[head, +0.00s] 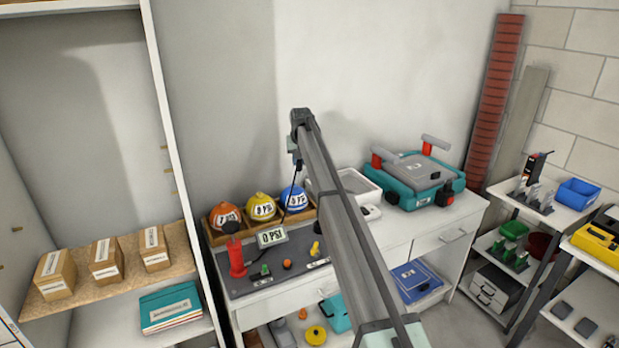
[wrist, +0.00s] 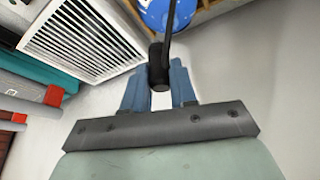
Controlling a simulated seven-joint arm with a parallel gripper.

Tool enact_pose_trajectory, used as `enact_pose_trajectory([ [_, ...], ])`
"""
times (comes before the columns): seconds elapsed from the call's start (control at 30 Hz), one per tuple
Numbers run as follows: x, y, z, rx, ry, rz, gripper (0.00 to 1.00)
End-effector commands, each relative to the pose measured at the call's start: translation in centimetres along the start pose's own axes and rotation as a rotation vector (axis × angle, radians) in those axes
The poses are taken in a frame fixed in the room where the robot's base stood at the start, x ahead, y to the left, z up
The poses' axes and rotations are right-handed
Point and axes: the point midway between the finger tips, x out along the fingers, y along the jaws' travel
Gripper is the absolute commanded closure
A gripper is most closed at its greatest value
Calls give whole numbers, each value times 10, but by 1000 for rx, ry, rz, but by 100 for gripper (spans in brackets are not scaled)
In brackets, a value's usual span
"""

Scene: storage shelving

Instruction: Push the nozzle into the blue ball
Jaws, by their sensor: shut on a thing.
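The blue ball (head: 294,198) sits at the right end of a wooden rack on the workbench and carries a white "0 PSI" label. Its lower part shows at the top of the wrist view (wrist: 160,10). My gripper (wrist: 159,82) is shut on the black nozzle (wrist: 158,66), between its blue fingers. A thin black hose runs from the nozzle across the ball in that view. In the head view my gripper (head: 298,163) hangs just above the blue ball. I cannot tell whether the nozzle touches the ball.
An orange ball (head: 225,216) and a yellow ball (head: 261,206) share the rack (head: 213,235). In front stand a red pump (head: 236,258) and a "0 PSI" display (head: 271,237).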

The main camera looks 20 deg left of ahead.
Motion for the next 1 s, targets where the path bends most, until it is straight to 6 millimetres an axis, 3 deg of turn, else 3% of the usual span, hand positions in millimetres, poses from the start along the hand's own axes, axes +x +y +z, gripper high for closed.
enact_pose_trajectory([
  [0.03, 1, -5, -19, -37, 1, -17, 100],
  [0.13, 3, -12, -31, -121, 0, -51, 100],
  [0.5, 2, -20, -25, -339, 0, -141, 100],
  [1.0, 2, -20, -24, -362, 1, -148, 100],
])
